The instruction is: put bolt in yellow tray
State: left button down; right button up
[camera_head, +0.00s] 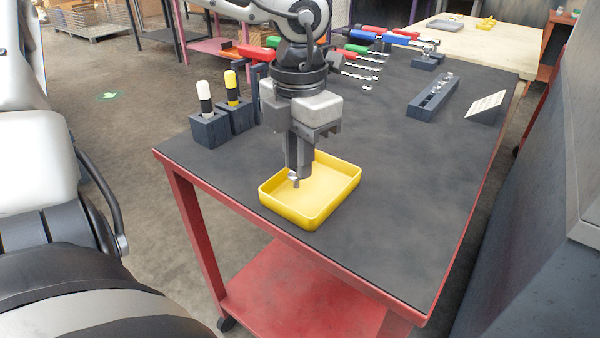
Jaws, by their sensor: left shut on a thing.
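The yellow tray (335,203) sits near the front left edge of the dark tabletop. My left gripper (297,173) points straight down over the tray's left part. It is shut on a small metal bolt (294,180), whose lower end shows below the fingertips. The bolt is over the inside of the tray; I cannot tell whether it touches the floor. Most of the bolt is hidden by the fingers. My right gripper is not in view.
Two dark blocks holding a white-topped tool (204,98) and a yellow-topped tool (231,87) stand left of the gripper. Several coloured-handled tools lie behind. A dark rack (434,97) and a white angled plate (487,105) stand at the back right. The tabletop's right front is clear.

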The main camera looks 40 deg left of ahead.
pick_arm(q)
jog(key=shift+w+f, duration=0.1)
jog(key=shift+f, duration=1.6)
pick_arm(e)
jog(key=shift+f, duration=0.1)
pick_arm(q)
jog(key=shift+f+b, duration=0.2)
jog(key=shift+b, duration=0.25)
jog(key=c, duration=1.4)
grip_release()
jog(key=shift+o, duration=0.2)
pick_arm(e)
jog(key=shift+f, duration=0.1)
pick_arm(q)
jog(key=shift+r, duration=0.1)
jog(key=shift+r+p, duration=0.2)
jog(key=shift+p, duration=0.15)
notch_tip(320, 180, up, 11)
jog(key=shift+f+p, duration=0.2)
jog(key=shift+p, duration=0.35)
jog(key=shift+r, duration=0.65)
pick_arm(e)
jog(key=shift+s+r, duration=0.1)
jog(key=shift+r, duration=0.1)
